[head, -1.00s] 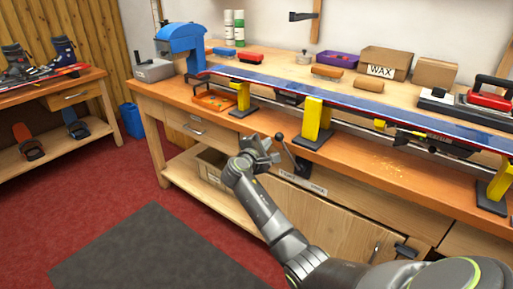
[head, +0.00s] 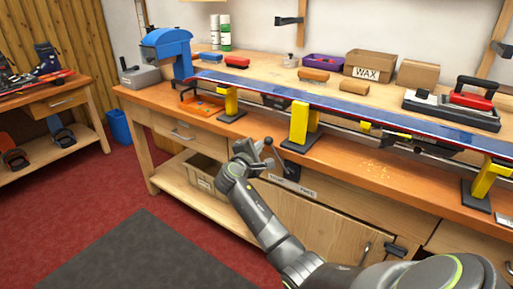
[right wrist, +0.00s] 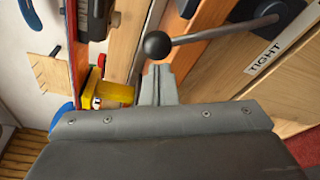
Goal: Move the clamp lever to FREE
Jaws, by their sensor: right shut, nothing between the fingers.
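The clamp lever is a grey rod with a black ball knob (head: 268,141), mounted on the front of the bench. In the head view it leans up and to the left from its dark pivot, toward the TIGHT end of the label plate (head: 291,186). My right gripper (head: 262,154) is shut and empty, just left of the knob. In the right wrist view the fingertips (right wrist: 158,75) sit right by the knob (right wrist: 157,45); I cannot tell if they touch. The rod runs right to its pivot, and TIGHT (right wrist: 264,57) is readable. My left gripper is out of view.
The wooden bench (head: 350,165) carries a long blue ski (head: 350,108) on yellow supports (head: 300,122) above the lever. A cardboard box (head: 203,175) is on the lower shelf. The floor in front, with a dark mat (head: 140,255), is clear.

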